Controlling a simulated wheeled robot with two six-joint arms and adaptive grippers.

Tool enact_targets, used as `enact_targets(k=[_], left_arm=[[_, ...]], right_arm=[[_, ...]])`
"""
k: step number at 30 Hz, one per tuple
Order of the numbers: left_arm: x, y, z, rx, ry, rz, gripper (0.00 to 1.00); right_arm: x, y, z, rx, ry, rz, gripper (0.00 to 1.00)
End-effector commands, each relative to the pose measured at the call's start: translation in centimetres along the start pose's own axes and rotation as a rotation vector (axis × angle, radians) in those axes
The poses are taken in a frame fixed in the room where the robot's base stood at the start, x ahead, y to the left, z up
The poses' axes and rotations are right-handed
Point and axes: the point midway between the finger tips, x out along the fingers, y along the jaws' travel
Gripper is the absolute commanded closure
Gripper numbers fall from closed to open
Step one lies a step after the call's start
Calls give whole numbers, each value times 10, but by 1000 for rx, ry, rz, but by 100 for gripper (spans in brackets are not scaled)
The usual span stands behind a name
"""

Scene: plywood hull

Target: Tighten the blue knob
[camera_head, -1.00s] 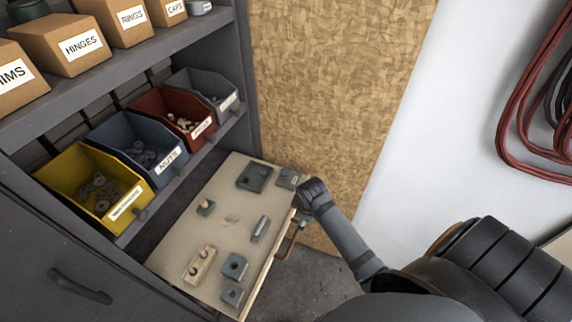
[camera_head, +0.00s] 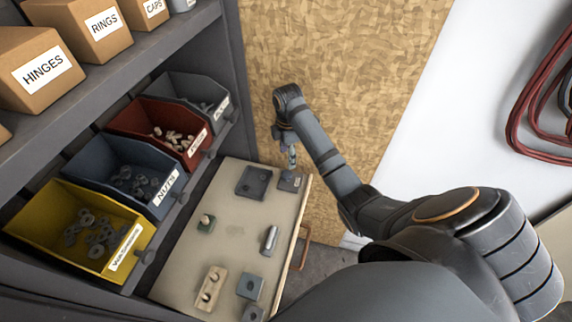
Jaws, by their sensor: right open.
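My right gripper (camera_head: 291,158) points down over the small grey block (camera_head: 294,184) at the far right corner of the pull-out board. A small bluish piece (camera_head: 288,174) shows on top of that block, just below the fingertips. It may be the blue knob, but it is too small and too covered by the gripper to be sure. The gripper is open; I cannot tell whether its fingers are around the piece or just above it. My left gripper is not in view.
The pull-out board (camera_head: 233,232) carries several small fixtures, including a dark square plate (camera_head: 254,182) beside the gripper and a wooden block (camera_head: 211,289) near the front. Yellow (camera_head: 60,205), blue (camera_head: 108,160) and red (camera_head: 155,115) bins stand left. A plywood wall (camera_head: 340,60) rises behind.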

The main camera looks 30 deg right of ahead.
Motion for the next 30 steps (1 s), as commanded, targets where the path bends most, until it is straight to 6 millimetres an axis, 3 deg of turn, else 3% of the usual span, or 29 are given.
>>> enact_targets(k=[6,12,24,30], left_arm=[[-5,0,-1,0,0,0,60],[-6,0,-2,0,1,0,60],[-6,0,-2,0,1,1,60],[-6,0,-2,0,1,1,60]], right_arm=[[47,-1,0,2,0,-4,41],[80,-1,0,1,0,-1,41],[91,-1,0,1,-1,1,41],[91,0,0,1,-1,1,68]])
